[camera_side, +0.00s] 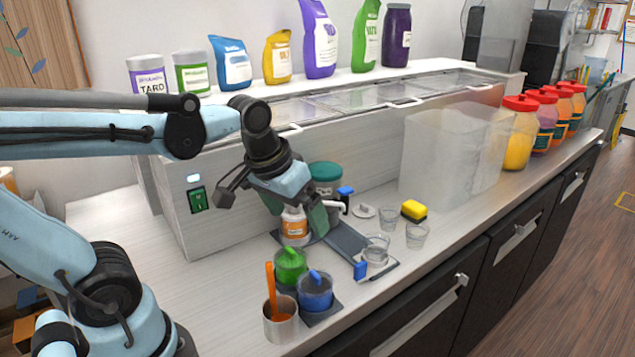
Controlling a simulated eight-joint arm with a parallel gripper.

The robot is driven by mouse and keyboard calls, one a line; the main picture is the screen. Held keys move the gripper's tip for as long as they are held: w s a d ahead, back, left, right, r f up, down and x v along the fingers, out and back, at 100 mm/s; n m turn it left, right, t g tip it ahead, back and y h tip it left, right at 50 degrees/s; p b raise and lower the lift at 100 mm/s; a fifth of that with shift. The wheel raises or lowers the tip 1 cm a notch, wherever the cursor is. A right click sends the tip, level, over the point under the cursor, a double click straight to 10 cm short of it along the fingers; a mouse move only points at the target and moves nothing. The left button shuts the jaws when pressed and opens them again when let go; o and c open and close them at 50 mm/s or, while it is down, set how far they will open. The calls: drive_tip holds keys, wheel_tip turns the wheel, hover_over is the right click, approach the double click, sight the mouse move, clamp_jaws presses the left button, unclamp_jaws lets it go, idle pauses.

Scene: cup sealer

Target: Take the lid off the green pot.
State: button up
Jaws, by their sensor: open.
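The green pot (290,268) stands on the counter in front of the cup sealer's base, in the side camera view. Its green lid sits on top, with a small green knob in the middle. My gripper (302,216) is above and behind the pot, pointing down, and apart from the lid. It is open. A small white jar with an orange label (295,227) shows at the fingers, partly covered by them; I cannot tell whether they touch it.
A blue-lidded pot (315,292) and a metal cup with an orange-handled tool (281,322) stand close in front. Clear cups (417,236) and a yellow sponge (413,210) are to the right.

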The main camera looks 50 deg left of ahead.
sight(290, 254)
drive_tip(key=a+r+n+g, duration=0.2)
drive_tip(key=a+n+g, duration=0.2)
drive_tip(key=shift+w+d+f, duration=0.1)
drive_tip(key=shift+w+f, duration=0.05)
drive_tip(key=shift+f, duration=1.8)
drive_tip(key=shift+w+d+f, duration=0.1)
drive_tip(key=shift+d+f, duration=0.05)
drive_tip(key=shift+f, duration=1.85)
drive_tip(key=shift+w+d+f, duration=0.1)
drive_tip(key=shift+w+f, duration=0.05)
drive_tip(key=shift+f, duration=1.8)
drive_tip(key=c, duration=1)
drive_tip(key=shift+r, duration=0.15)
